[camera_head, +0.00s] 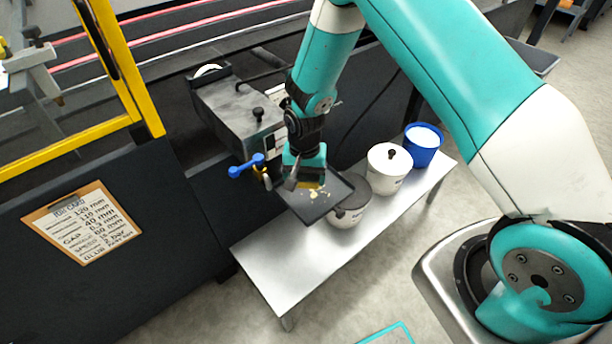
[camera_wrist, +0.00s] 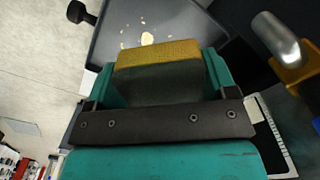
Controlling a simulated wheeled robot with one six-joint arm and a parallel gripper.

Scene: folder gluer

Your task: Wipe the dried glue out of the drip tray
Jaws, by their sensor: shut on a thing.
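The drip tray (camera_head: 316,211) is a shallow dark tray under the glue unit, above the near bench. It fills the upper part of the wrist view (camera_wrist: 185,18). Pale yellowish dried glue flecks (camera_head: 315,194) lie on its floor, and several show just beyond the sponge in the wrist view (camera_wrist: 147,38). My gripper (camera_head: 305,172) is shut on a sponge (camera_wrist: 158,55) with a yellow face and a dark body. The gripper is over the tray's back part. Whether the sponge touches the tray floor I cannot tell. The gripper hides part of the tray.
A white lidded pot (camera_head: 386,178) and a blue bucket (camera_head: 421,150) stand farther along the metal bench (camera_head: 290,265). A blue valve handle (camera_head: 246,166) sticks out left of my gripper. The bench's near end is clear.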

